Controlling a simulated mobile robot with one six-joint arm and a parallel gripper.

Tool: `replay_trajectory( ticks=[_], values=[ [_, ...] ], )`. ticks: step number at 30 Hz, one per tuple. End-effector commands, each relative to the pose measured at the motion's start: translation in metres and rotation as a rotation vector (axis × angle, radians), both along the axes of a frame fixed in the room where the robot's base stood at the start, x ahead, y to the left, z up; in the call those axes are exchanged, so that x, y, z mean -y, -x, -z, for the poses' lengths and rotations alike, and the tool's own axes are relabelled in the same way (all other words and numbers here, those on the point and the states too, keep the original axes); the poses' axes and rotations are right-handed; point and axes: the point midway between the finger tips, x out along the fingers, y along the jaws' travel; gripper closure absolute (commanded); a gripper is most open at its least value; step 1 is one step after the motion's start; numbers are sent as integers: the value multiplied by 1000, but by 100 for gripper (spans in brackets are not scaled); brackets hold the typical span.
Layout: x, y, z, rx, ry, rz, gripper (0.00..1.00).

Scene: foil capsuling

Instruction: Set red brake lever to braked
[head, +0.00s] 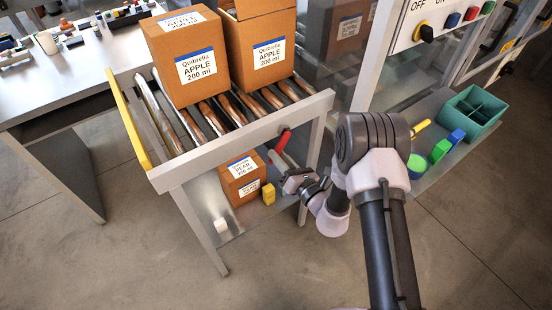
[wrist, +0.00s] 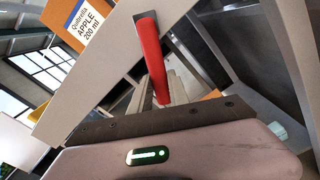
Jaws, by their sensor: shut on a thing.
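The red brake lever (head: 284,140) is mounted on the side rail of the roller conveyor, near its right corner, and hangs downward there. In the wrist view the lever (wrist: 151,55) slants from its pivot on the grey frame down to the edge of my gripper. My gripper (head: 282,170) is below the rail at the lever's lower end, shut on the lever. The fingertips and the exact grip are hard to make out in both views.
Two cardboard boxes labelled Apple, one at left (head: 185,55) and one at right (head: 260,50), stand on the rollers. A smaller box (head: 240,178) and a yellow block (head: 268,194) sit on the lower shelf. A teal crate (head: 474,112) stands at right.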

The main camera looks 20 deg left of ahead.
Motion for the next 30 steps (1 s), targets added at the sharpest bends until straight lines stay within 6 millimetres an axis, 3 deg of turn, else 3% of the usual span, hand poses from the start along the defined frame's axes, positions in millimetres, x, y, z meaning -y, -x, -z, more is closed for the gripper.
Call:
replay_trajectory(
  ticks=[24,25,28,30],
  values=[
    [5,-5,5,83,75,-1,100],
    [5,-5,5,83,75,-1,76],
    [5,-5,4,84,74,0,57],
    [5,-5,4,84,74,0,56]
  ],
)
